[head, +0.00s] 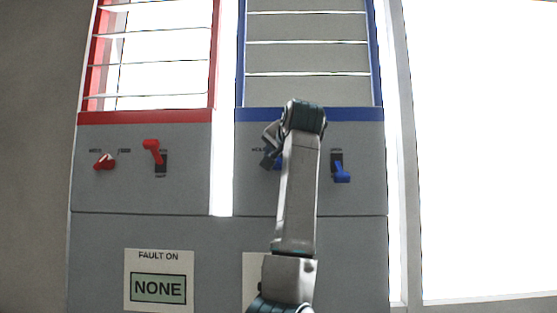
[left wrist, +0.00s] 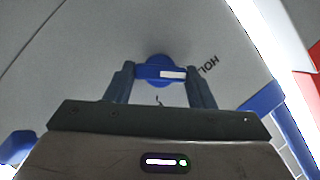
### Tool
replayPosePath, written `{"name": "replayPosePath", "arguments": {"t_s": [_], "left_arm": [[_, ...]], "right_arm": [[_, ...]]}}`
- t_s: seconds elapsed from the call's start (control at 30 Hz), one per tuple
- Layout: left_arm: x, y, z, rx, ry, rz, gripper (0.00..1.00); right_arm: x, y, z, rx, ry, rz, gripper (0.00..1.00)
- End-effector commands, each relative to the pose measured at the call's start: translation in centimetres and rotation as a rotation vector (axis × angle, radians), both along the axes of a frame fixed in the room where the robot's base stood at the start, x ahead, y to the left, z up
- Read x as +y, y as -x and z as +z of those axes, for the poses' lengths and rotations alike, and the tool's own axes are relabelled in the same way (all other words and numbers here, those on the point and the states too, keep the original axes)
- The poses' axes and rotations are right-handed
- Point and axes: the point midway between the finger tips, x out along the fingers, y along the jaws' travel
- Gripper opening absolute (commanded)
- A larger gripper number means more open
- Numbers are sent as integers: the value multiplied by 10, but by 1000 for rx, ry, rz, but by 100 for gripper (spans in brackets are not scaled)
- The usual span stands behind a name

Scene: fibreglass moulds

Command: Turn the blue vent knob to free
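The blue vent knob (head: 278,164) is on the right-hand, blue-trimmed panel in the head view, mostly hidden by my left gripper (head: 268,159) and wrist. In the left wrist view the knob (left wrist: 156,57) shows its bar and a white stripe, whose end lies on the side of the partly visible, upside-down HOLD marking (left wrist: 207,65). My left gripper's two fingers (left wrist: 160,82) stand apart, one at each end of the bar. I cannot tell whether they press on it. My right gripper is in neither view.
A blue lever (head: 341,172) sits right of the knob on the same panel. A red knob (head: 104,162) and red lever (head: 153,150) are on the left panel. Slatted vents stand above both. A fault sign (head: 158,288) below reads NONE.

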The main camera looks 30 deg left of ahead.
Motion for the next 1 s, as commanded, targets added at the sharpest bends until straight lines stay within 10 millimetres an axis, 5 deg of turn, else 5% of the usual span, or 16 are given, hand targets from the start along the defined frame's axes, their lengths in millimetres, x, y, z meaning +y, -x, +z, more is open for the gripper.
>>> {"name": "replayPosePath", "arguments": {"t_s": [0.37, 1.0], "left_arm": [[-1, 0, -1, 45, -70, 1, 26], [-2, -2, -8, 336, -547, 0, 26]], "right_arm": [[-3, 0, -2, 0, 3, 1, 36], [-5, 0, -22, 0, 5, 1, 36]]}}
